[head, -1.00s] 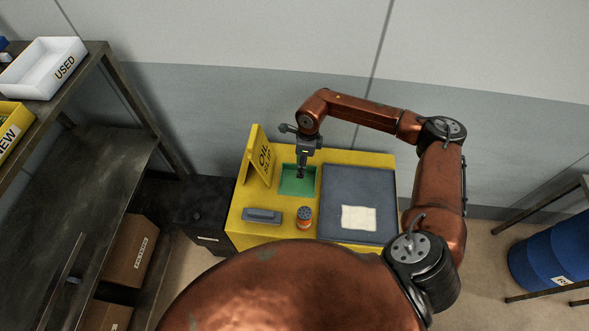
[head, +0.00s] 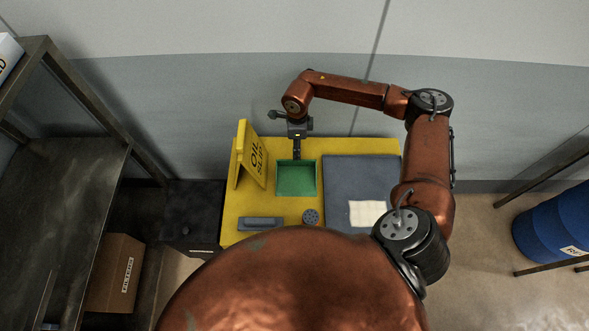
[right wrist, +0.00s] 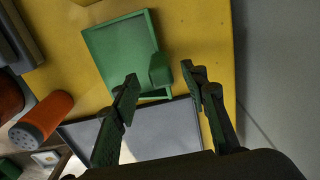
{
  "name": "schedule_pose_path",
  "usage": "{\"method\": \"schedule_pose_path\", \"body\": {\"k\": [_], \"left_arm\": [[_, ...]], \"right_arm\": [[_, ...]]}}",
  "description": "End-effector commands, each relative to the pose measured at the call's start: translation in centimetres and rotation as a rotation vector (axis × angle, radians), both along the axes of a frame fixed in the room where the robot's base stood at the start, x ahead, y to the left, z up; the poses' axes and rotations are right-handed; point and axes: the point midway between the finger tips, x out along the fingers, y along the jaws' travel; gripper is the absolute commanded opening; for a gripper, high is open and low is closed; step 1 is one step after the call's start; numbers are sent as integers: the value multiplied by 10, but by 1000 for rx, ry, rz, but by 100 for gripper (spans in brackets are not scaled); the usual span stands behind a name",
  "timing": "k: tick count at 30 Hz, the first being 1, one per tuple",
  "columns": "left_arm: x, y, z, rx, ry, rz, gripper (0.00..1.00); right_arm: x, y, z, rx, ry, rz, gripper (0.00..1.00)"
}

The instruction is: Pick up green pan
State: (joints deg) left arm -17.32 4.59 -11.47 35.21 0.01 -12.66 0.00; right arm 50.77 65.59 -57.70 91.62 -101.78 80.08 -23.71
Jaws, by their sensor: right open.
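The green pan (head: 297,180) is a shallow square tray on the yellow worktop, left of the dark mat. It also shows in the right wrist view (right wrist: 115,50), with a raised green block (right wrist: 160,70) at its edge that looks like a handle. My right gripper (head: 297,157) is at the pan's far edge, pointing down. In the right wrist view, its open fingers (right wrist: 160,80) lie on either side of the green block. I cannot tell whether they touch it. My left gripper is not in view.
A yellow oil sign (head: 254,155) stands left of the pan. A grey block (head: 261,224) and an orange canister with a dark perforated top (right wrist: 45,115) are nearby. The dark mat (head: 345,175) bears a white cloth (head: 368,213). The wall is close behind.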

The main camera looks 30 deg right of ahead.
Motion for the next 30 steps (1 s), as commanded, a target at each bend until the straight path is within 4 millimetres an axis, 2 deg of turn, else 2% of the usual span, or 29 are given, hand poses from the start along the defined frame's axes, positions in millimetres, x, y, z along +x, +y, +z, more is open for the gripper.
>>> {"method": "schedule_pose_path", "body": {"k": [5,10,18,25,30], "left_arm": [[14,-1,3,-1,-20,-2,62],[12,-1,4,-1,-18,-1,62],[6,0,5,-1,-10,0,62],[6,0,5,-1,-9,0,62],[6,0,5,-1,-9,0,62]], "right_arm": [[0,1,-18,0,1,1,41],[1,1,-32,1,2,0,41],[2,-1,-68,1,1,-2,41],[2,-1,-71,0,0,-2,41],[2,-1,-70,0,0,-2,29]]}}
